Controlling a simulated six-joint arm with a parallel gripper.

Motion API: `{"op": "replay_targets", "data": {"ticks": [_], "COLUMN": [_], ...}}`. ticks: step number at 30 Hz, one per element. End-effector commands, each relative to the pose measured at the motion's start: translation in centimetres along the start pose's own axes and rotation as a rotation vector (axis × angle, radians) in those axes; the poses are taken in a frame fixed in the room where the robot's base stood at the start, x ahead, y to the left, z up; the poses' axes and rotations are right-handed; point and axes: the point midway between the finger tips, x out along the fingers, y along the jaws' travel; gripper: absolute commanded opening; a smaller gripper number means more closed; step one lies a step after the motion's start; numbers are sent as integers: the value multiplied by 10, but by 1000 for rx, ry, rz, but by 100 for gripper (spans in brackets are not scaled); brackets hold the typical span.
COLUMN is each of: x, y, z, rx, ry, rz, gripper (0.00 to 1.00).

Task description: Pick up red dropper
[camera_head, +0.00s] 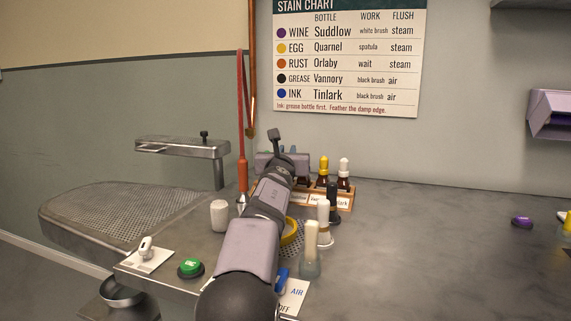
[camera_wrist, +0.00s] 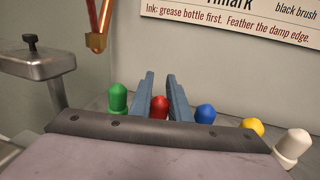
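The red dropper (camera_wrist: 159,107) shows as a rounded red top between my two grey-blue fingers in the wrist view. My gripper (camera_wrist: 160,82) is open, with one finger on each side of it. Whether either finger touches it I cannot tell. Its lower part is hidden behind the gripper body. The wooden bottle rack (camera_head: 347,205) shows to the right of my arm.
In the wrist view a green dropper (camera_wrist: 118,97) is left of the fingers; blue (camera_wrist: 205,113), yellow (camera_wrist: 253,126) and white (camera_wrist: 293,145) droppers are right. A metal arm (camera_wrist: 38,64) stands at left. Brushes (camera_head: 312,240) stand before the rack. The right counter is mostly clear.

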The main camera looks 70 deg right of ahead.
Motion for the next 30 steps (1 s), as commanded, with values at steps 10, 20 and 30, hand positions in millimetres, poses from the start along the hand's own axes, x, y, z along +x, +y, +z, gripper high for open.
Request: {"op": "replay_targets", "data": {"ticks": [10, 20, 30], "x": [0, -4, -4], "y": [0, 1, 1], "z": [1, 14, 46], "rx": [0, 0, 0], "ry": [0, 0, 0], "rz": [0, 0, 0], "gripper": [0, 0, 0]}}
